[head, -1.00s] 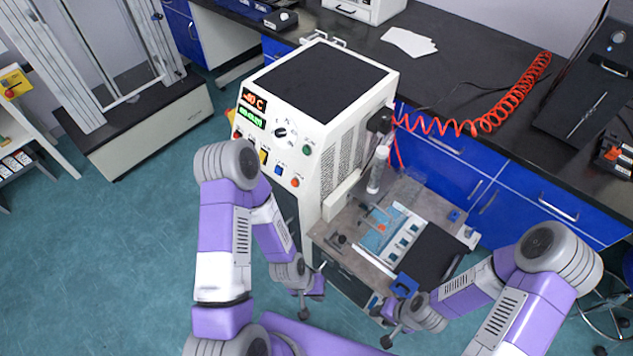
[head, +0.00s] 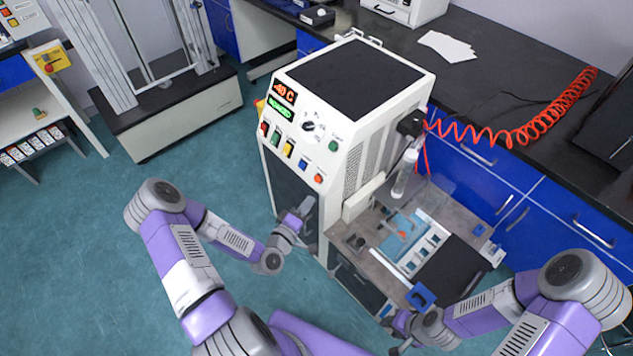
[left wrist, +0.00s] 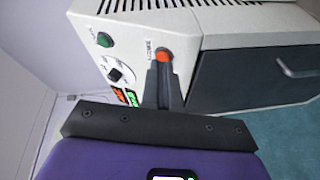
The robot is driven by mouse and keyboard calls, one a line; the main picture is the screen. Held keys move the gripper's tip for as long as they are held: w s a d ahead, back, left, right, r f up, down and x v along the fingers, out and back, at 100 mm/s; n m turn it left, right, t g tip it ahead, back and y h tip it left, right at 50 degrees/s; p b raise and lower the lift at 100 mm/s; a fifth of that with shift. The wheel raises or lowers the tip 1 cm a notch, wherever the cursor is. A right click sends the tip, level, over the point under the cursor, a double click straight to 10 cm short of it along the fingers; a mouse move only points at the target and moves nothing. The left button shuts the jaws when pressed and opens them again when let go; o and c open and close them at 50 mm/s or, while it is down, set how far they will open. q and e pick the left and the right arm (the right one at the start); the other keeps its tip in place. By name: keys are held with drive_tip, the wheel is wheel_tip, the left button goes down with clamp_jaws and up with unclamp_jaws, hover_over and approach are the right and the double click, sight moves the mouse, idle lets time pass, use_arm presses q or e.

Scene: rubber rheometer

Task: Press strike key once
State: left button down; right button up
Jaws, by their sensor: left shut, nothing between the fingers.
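The white machine's control panel (head: 290,140) carries a row of coloured keys, with an orange-red key (head: 318,178) at its lower right end and a blue key (head: 303,164) next to it. In the left wrist view the orange key (left wrist: 163,55) shows just past my fingertips, beside a label too small to read. I cannot tell which key is the strike key. My left gripper (head: 308,203) is shut and empty, just below the orange key in the head view; contact is not visible. My right gripper (head: 392,343) is low by the test bench, and its jaws are unclear.
Displays (head: 279,101) and a black knob (head: 309,126) sit above the keys; a green key (head: 333,146) lies to the right. A bench (head: 360,232) with a fixture and cylinder adjoins the machine. Floor (head: 90,250) at left is clear.

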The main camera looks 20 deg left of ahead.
sight(317, 179)
use_arm(q)
drive_tip(key=s+a+r+n+t+y, duration=0.1)
drive_tip(key=a+r+n+t+y, duration=0.1)
drive_tip(key=a, duration=0.4)
wheel_tip(317, 179, up, 2)
drive_tip(key=shift+r+n+t+y, duration=0.15)
drive_tip(key=shift+n+t+y, duration=0.15)
drive_tip(key=shift+n+y, duration=0.3)
drive_tip(key=w+d+f+b, duration=0.3)
drive_tip(key=w+f+b, duration=0.1)
drive_tip(key=w, duration=0.3)
drive_tip(key=shift+w, duration=0.1)
drive_tip(key=shift+f, duration=0.1)
idle(1.4)
drive_tip(key=shift+w+d+f, duration=0.15)
drive_tip(key=shift+w, duration=0.2)
